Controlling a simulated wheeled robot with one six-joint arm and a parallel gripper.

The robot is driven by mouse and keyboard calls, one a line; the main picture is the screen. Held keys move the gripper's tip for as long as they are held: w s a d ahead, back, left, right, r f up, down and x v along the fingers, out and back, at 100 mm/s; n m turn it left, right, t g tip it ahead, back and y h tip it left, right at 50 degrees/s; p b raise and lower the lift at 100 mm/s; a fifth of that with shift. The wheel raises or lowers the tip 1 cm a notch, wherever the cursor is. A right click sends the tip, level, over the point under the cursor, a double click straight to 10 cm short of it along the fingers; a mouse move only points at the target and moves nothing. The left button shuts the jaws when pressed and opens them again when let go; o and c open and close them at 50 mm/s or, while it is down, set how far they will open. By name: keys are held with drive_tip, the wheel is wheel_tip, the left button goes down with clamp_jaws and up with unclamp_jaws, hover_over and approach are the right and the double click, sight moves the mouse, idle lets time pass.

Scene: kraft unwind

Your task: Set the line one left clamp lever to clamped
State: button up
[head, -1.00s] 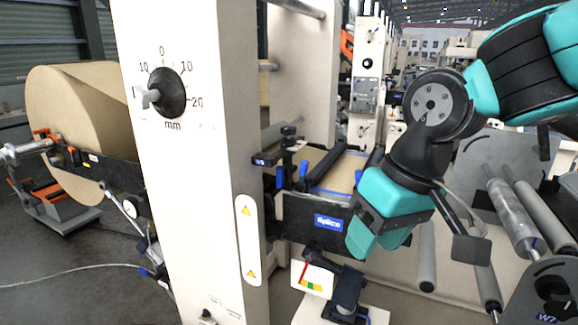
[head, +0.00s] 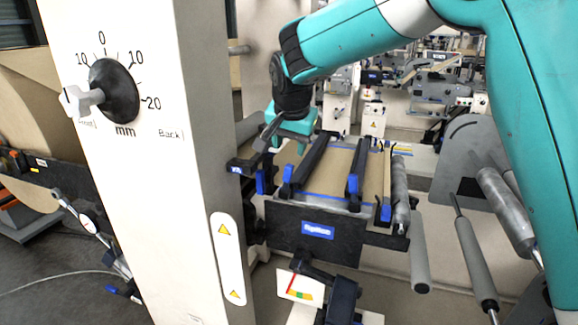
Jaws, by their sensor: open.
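The splice table (head: 330,240) stands right of the cream column, with a blue label on its dark front. Two dark clamp bars with blue ends lie across its tan top, a left bar (head: 308,160) and a right bar (head: 357,170). A dark bracket with a small label (head: 238,168) sits at the table's left edge. The clamp lever there cannot be made out clearly; my gripper and wrist cover that area. My gripper (head: 292,132), teal, is open and points down over the table's far left corner. Its fingertips are partly hidden, and contact cannot be told.
The cream column (head: 140,190) with a black dial (head: 112,90) stands close on the left. Grey rollers (head: 470,250) stand to the right. More machines fill the background.

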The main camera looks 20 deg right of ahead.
sight(290, 165)
drive_tip(key=p+x, duration=0.2)
drive_tip(key=x, duration=0.8)
drive_tip(key=shift+d, duration=0.1)
drive_tip(key=shift+c, duration=0.5)
clamp_jaws()
